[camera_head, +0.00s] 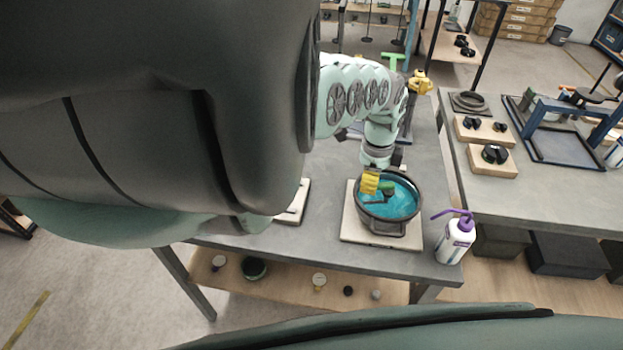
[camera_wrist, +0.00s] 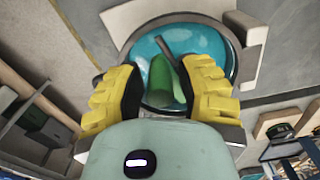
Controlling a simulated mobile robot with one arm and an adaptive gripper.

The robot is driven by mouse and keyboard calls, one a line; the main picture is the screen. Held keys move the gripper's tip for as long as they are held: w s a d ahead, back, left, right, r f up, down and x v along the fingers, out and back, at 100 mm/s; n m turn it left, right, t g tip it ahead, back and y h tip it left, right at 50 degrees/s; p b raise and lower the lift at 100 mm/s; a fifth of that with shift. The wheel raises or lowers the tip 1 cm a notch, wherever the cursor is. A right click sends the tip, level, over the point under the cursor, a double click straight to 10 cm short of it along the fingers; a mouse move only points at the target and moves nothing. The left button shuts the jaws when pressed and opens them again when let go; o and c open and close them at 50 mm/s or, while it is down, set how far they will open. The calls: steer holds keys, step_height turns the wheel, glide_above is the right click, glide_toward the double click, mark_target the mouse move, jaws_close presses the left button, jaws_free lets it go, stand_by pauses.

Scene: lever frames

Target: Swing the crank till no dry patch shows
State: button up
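A round dark-rimmed pan (camera_head: 417,212) with a blue inside (camera_head: 402,207) sits on a pale square board (camera_head: 352,226) on the grey bench. The crank is a dark bar (camera_wrist: 166,46) with an upright green handle (camera_wrist: 160,78), inside the pan. The green handle also shows in the head view (camera_head: 387,187). My gripper (camera_wrist: 163,92) has yellow fingers on either side of the green handle, with gaps beside it. In the head view my gripper (camera_head: 371,181) is over the pan's left part. Paler spots show on the blue; I cannot tell whether they are dry or glare.
A white bottle with a purple spout (camera_head: 456,238) stands right of the pan, at the bench corner. A pale board (camera_head: 293,204) lies to the left, partly behind my arm. Another bench (camera_head: 565,190) at the right holds dark parts on wooden blocks (camera_head: 493,160).

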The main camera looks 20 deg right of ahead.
jaws_close()
